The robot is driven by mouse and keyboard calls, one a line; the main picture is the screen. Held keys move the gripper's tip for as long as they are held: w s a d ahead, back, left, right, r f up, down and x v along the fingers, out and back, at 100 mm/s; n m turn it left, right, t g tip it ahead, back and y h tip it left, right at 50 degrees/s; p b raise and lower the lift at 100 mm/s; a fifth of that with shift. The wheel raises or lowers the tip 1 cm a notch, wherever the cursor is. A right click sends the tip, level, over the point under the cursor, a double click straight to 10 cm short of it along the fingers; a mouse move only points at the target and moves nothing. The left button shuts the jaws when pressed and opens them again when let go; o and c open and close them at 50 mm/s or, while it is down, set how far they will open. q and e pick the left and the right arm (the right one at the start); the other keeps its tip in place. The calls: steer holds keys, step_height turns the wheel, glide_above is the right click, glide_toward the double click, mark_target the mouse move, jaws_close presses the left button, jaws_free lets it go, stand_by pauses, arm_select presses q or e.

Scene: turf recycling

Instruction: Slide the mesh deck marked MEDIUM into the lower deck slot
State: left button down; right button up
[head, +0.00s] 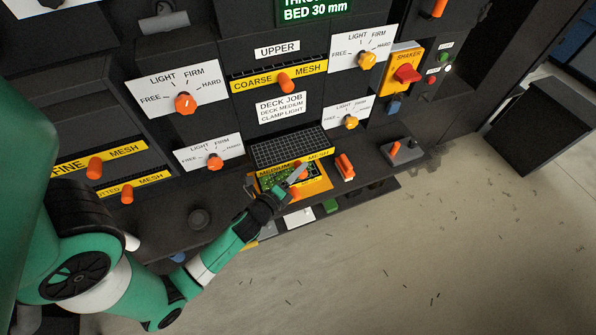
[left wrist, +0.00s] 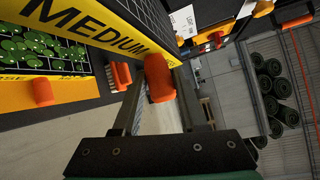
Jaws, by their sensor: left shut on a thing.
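The MEDIUM mesh deck (head: 285,147) has a black grid and a yellow front plate lettered MEDIUM MESH. In the head view it lies level at the lower deck slot below the DECK JOB sign (head: 281,106), with much of its grid showing in front of the machine. How far its back edge is inside I cannot tell. My left gripper (head: 297,174) is shut on the deck's orange handle. In the left wrist view the handle (left wrist: 159,78) sits between the fingers, beside the yellow MEDIUM plate (left wrist: 98,28). My right gripper is not in view.
The COARSE MESH deck (head: 255,83) sits in the UPPER slot. Clamp dials (head: 215,162) and (head: 351,122) flank the lower slot. A yellow-framed tray with green bits (head: 270,184) lies under the deck. An orange-handled block (head: 345,166) stands on the ledge to the right.

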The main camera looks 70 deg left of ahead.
mark_target(265, 165)
arm_select(q)
steer(key=shift+a+r+p, duration=0.15)
steer(key=shift+a+p, duration=1.25)
steer(key=shift+p, duration=0.75)
stand_by(0.4)
steer(key=shift+s+a+p, duration=0.15)
steer(key=shift+a+p, duration=1.15)
steer(key=shift+p, duration=0.1)
steer(key=shift+s+a+p, duration=0.1)
steer(key=shift+a+p, duration=0.65)
steer(key=shift+a, duration=0.7)
steer(key=shift+s+a, duration=0.1)
steer(key=shift+a, duration=1)
steer(key=shift+c, duration=2)
jaws_free()
steer(key=shift+a, duration=0.1)
steer(key=shift+s+f, duration=0.1)
steer(key=shift+f, duration=0.15)
steer(key=shift+s+d+r+p, duration=0.15)
steer(key=shift+s+d+p, duration=0.1)
steer(key=shift+s+p, duration=0.1)
steer(key=p+v, duration=0.3)
steer(key=v, duration=0.7)
steer(key=shift+s+d, duration=0.2)
steer(key=shift+d, duration=0.1)
